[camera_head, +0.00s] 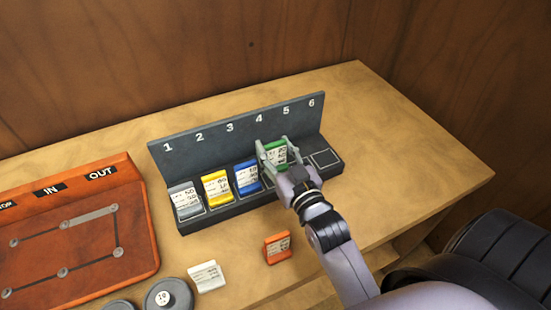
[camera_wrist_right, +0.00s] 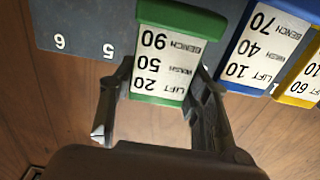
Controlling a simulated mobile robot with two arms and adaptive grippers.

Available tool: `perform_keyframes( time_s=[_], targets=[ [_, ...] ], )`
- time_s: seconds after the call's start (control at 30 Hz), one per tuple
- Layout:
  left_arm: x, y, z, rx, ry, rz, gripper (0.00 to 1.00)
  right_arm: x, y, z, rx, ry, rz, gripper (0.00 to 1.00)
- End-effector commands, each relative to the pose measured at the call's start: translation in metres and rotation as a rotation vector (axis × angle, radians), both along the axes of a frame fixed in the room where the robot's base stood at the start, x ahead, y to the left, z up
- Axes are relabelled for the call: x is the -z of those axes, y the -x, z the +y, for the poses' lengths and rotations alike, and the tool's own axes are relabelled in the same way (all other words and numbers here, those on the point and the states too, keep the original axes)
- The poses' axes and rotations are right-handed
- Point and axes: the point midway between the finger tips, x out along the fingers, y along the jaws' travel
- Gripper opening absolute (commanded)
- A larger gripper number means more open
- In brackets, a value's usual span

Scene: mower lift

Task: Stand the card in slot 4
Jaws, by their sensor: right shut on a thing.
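My right gripper (camera_head: 276,152) is shut on the green card (camera_head: 278,155), with one finger at each side edge. In the right wrist view the green card (camera_wrist_right: 163,60) shows upside down, with LIFT 20, WASH 50 and BENCH 90. The dark rack (camera_head: 232,140) has slots numbered 1 to 6. The card is upright at slot 4 and appears slightly higher than the seated cards; its lower edge is partly hidden by my gripper, so I cannot tell whether it touches the rack. My left gripper is not in view.
Grey (camera_head: 185,199), yellow (camera_head: 216,187) and blue (camera_head: 247,177) cards stand in slots 1, 2 and 3. Slot 6 (camera_head: 324,158) is empty. An orange card (camera_head: 277,247) and a white card (camera_head: 207,276) are on the table. An orange panel (camera_head: 80,240) stands left.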

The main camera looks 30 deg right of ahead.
Motion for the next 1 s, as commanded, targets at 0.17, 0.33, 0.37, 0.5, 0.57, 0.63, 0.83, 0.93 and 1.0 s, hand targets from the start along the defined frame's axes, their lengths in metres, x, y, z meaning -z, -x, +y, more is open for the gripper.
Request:
perform_keyframes(
  time_s=[0.17,0.33,0.37,0.5,0.57,0.63,0.83,0.93,1.0],
  targets=[
    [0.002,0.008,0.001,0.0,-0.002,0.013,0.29,0.027,0.0,0.0,0.001,0.0,0.003,0.15],
    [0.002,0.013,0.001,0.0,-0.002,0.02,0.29,0.03,0.0,0.0,0.001,0.0,-0.001,0.15],
    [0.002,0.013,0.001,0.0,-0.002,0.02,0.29,0.03,0.0,0.0,0.001,0.001,-0.001,0.15],
    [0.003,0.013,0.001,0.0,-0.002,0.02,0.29,0.031,0.0,0.0,0.0,0.001,0.0,0.15],
    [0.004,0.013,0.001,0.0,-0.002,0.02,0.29,0.033,0.0,0.0,0.0,0.0,0.0,0.15],
    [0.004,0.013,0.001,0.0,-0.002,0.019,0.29,0.033,0.0,0.0,0.0,0.001,0.001,0.45],
    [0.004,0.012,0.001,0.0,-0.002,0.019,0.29,0.033,0.0,0.0,0.0,0.001,0.001,0.52],
    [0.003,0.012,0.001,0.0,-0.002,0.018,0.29,0.033,0.0,0.0,0.0,0.001,0.001,0.52],
    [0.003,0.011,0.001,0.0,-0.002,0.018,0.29,0.033,0.0,0.0,0.0,0.001,0.001,0.52]
  ],
)
